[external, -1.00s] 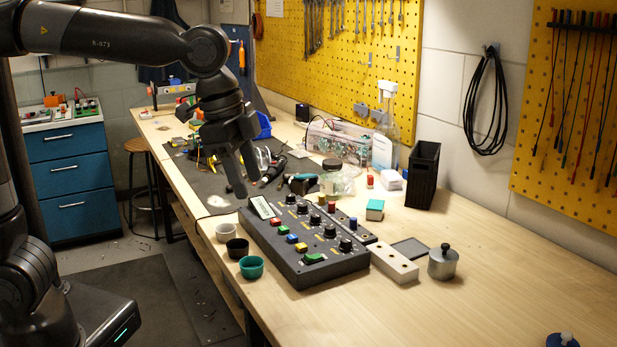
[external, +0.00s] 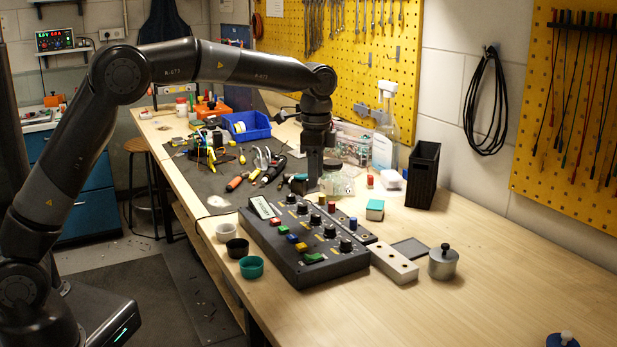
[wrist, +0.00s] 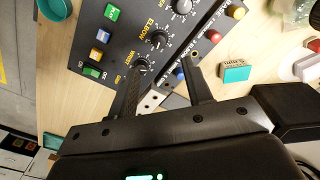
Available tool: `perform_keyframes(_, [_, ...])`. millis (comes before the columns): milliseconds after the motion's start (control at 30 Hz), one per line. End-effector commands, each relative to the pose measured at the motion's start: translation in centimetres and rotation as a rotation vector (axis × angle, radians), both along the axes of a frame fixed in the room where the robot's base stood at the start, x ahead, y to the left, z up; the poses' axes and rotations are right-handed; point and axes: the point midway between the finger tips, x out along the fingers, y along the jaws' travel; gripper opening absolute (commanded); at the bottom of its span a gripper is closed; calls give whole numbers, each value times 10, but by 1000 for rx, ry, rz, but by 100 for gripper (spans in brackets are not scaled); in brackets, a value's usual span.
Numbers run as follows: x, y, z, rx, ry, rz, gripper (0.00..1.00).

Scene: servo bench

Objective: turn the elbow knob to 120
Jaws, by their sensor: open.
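The black control panel (external: 281,243) lies on the wooden bench with a row of black knobs. The elbow knob (wrist: 158,39) sits beside the yellow ELBOW lettering in the wrist view; it also shows in the external view (external: 330,231), second from the near end. The knob at the near end (wrist: 142,65) is close to my left finger in the wrist view. My gripper (wrist: 165,68) is open and empty, its fingers pointing down. In the external view my gripper (external: 314,187) hangs above the panel's far side. The elbow knob's exact pointer reading is too small to tell.
Coloured switches (wrist: 102,36) line the panel. A strip with red, yellow and blue buttons (wrist: 215,37) runs alongside. Cups (external: 251,267) stand left.

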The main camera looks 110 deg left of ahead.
Motion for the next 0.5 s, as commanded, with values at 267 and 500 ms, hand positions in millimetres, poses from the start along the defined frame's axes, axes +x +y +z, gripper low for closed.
perform_keyframes(267, [-1, -1, -49, -3, 4, 0, 46])
perform_keyframes(500, [0, -1, -87, -2, 2, 0, 46])
